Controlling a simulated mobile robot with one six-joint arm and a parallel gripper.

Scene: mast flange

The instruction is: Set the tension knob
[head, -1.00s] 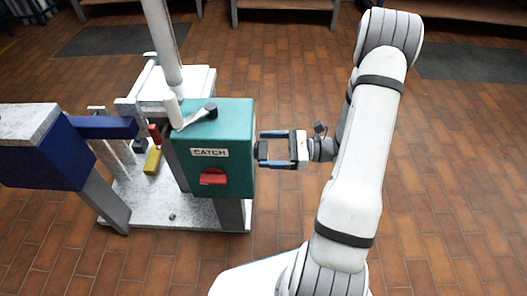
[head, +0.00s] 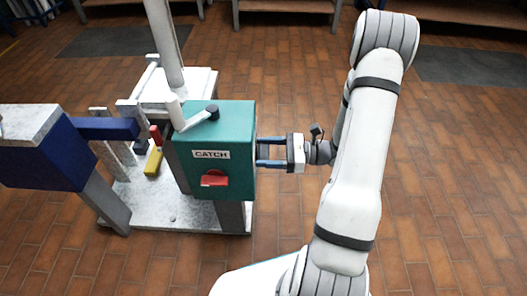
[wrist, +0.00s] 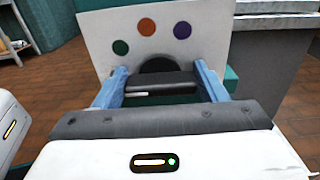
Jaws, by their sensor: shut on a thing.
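The dark tension knob (wrist: 165,86) sits in front of a white dial plate (wrist: 105,45) on the right side of the teal box (head: 222,130). The plate bears a green dot (wrist: 121,47), an orange dot (wrist: 147,26) and a purple dot (wrist: 182,30). A short white line shows on the knob. My gripper (wrist: 163,88) is shut on the knob, one blue finger on each side. In the head view my gripper (head: 258,152) reaches the box from the right, and the knob is mostly hidden there.
A lever with a black end (head: 212,111) is on top. A blue arm (head: 105,128) and a yellow block (head: 153,161) are left. Floor is clear to the right.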

